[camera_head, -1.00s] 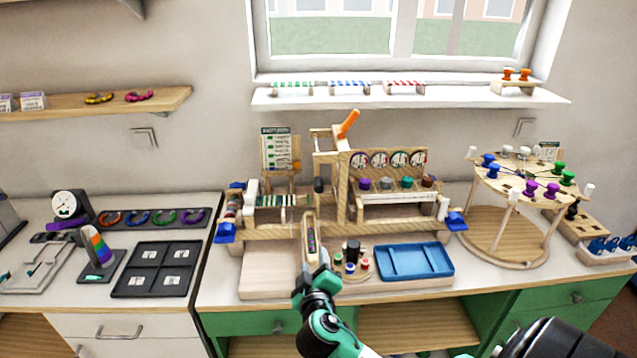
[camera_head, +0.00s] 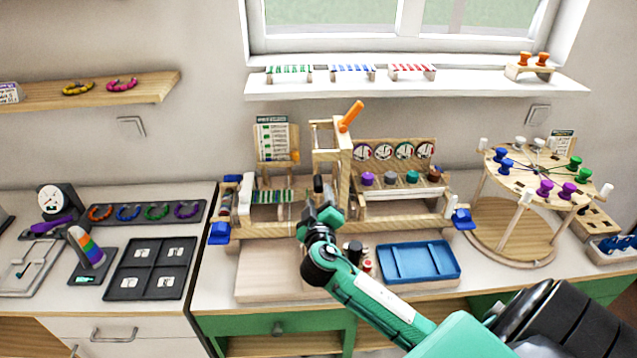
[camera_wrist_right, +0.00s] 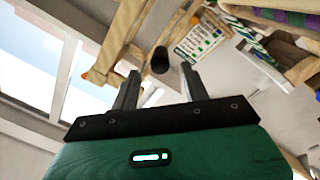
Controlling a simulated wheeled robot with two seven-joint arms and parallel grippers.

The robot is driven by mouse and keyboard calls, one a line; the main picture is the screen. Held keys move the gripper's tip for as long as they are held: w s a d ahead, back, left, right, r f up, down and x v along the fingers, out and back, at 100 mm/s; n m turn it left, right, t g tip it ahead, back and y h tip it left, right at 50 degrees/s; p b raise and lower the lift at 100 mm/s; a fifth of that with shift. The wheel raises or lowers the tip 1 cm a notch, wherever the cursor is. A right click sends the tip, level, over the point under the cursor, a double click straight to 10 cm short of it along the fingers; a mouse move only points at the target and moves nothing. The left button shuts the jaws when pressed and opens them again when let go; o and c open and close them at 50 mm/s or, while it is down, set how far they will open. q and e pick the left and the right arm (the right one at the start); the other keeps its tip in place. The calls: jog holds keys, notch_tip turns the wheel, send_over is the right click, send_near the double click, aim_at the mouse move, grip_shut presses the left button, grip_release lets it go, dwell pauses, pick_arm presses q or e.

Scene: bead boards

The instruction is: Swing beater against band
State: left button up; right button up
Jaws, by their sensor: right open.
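The wooden band loom (camera_head: 345,225) stands on the counter. A green-and-white striped band (camera_head: 270,196) lies along its left part. A dark cylindrical knob (camera_head: 318,183) sits by the upright frame, right of the band; I cannot tell for sure that it is the beater's grip. My right gripper (camera_head: 322,208) is in front of the loom, just below this knob. In the right wrist view my right gripper (camera_wrist_right: 160,82) is open and empty, and the dark knob (camera_wrist_right: 160,60) shows ahead between its fingertips, apparently not touched. My left gripper is out of view.
An orange handle (camera_head: 351,115) juts from the top of the loom's upright frame. A blue tray (camera_head: 420,263) lies front right. A round peg stand (camera_head: 530,180) is further right. A black tray (camera_head: 152,268) lies left. My right arm hides part of the counter.

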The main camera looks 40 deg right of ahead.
aim_at(319, 190)
jog(key=p+x, duration=0.1)
jog(key=x, duration=0.2)
jog(key=shift+w+d+r, duration=0.15)
jog(key=shift+w+d, duration=0.05)
jog(key=shift+w, duration=0.05)
jog(key=shift+w+d, duration=0.25)
jog(key=shift+w, duration=0.15)
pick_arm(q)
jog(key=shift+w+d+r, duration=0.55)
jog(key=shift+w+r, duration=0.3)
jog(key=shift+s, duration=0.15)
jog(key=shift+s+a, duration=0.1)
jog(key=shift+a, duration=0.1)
pick_arm(e)
grip_shut()
